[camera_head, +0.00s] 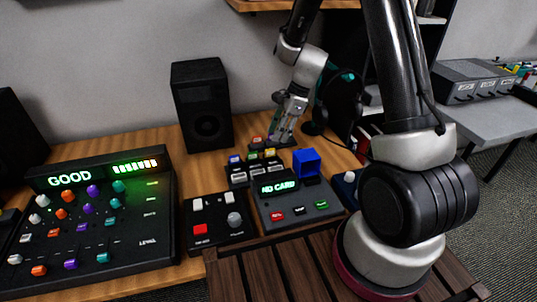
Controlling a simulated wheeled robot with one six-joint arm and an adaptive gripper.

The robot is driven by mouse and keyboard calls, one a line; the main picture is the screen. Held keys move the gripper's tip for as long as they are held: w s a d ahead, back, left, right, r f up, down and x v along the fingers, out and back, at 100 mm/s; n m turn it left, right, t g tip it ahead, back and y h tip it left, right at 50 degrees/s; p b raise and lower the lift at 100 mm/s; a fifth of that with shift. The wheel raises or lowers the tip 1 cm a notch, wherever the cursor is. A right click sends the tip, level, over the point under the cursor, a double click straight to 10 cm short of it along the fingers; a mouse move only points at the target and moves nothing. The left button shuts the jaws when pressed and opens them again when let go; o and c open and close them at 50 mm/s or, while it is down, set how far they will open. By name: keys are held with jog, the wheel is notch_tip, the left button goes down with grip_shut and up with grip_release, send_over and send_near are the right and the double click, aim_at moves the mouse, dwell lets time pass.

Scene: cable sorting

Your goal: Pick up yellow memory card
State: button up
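Several small coloured memory cards stand in a dark holder (238,179) on the wooden desk, behind a grey card reader (265,214) whose screen reads "NO CARD". A yellow memory card (269,152) appears in the holder's middle rows, very small, near red, green and purple ones. My gripper (275,138) points down at the back of the holder, just above or beside the rear cards. Its fingers are small and partly overlap the cards. I cannot tell whether they are open, or whether they touch a card.
A blue block (306,162) sits at the reader's back right. A black button box (217,220) stands left of the reader. A large control panel (100,215) reading "GOOD" fills the left. A black speaker (203,105) stands behind. Bare desk (185,165) shows between them.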

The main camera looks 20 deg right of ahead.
aim_at(272, 149)
jog(key=x, duration=0.6)
jog(key=shift+w+a+f, duration=0.1)
jog(key=shift+a+f, duration=0.1)
jog(key=shift+f, duration=0.15)
grip_shut()
